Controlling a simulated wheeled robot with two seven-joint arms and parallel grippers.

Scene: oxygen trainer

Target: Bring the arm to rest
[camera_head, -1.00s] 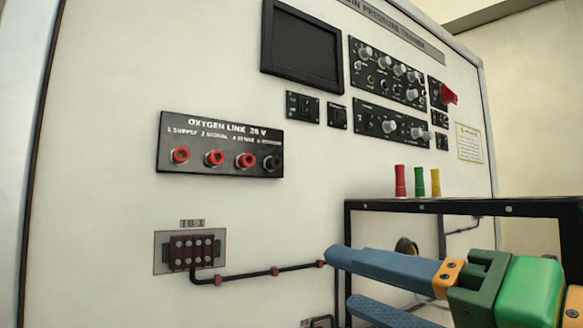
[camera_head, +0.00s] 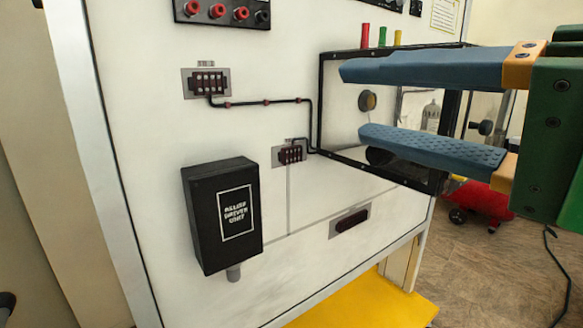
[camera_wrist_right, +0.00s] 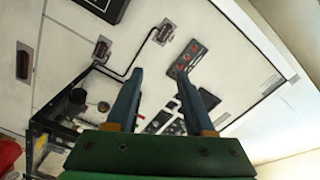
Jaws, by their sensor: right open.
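My right gripper (camera_head: 352,103) comes in from the right in the head view, with its two blue fingers spread apart and nothing between them. It is in front of the black-framed recess of the white trainer panel (camera_head: 130,105). In the right wrist view the gripper (camera_wrist_right: 157,75) is also open and empty, with the panel beyond its fingertips. No contact with the panel shows. My left gripper is not in view.
A black driver unit box (camera_head: 222,215) is on the panel at lower left. Two terminal blocks (camera_head: 206,83) (camera_head: 290,152) are joined by dark conduit. Red, green and yellow plugs (camera_head: 382,36) stand on the black frame (camera_head: 318,95). A red wheeled object (camera_head: 482,200) is on the floor.

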